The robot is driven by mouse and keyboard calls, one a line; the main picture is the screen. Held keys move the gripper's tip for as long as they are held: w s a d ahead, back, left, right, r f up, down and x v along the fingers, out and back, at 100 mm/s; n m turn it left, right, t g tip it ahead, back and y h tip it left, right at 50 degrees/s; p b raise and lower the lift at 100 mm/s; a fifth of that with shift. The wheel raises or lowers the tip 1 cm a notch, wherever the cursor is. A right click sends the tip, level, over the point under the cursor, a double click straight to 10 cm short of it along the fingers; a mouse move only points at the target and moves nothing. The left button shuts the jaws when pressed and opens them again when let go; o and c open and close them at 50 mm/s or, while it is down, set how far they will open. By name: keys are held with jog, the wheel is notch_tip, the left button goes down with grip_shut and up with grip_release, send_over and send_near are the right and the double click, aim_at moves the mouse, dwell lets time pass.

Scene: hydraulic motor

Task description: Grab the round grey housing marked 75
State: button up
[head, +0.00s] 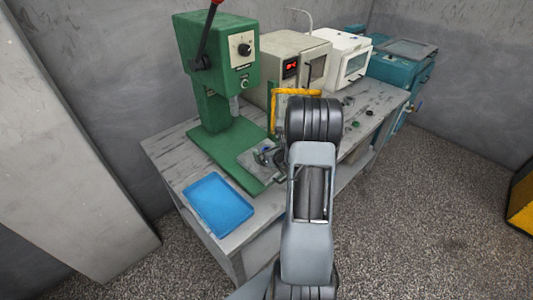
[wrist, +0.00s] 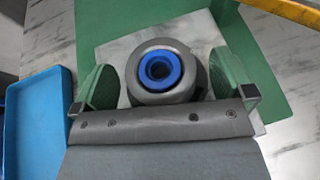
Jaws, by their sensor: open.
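A round grey housing (wrist: 150,98) with a bright blue ring (wrist: 159,69) in its centre shows in the middle of the wrist view. No marking 75 can be read on it. My gripper (wrist: 165,86) is open, with one green finger to the left of the housing and one to the right. A gap shows on the left; the right finger is close to the housing, and I cannot tell if it touches.
A blue tray (head: 220,204) lies at the table's front left. The green press (head: 218,60) stands behind it, its green base near the housing. A beige oven (head: 275,62), a white unit (head: 340,62) and small round parts (head: 357,125) are further right.

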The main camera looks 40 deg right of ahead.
jog(key=shift+w+f, duration=0.25)
jog(key=shift+w, duration=0.25)
jog(key=shift+c, duration=0.2)
jog(key=c, duration=1.1)
jog(key=shift+c, duration=0.3)
jog(key=shift+r, duration=0.2)
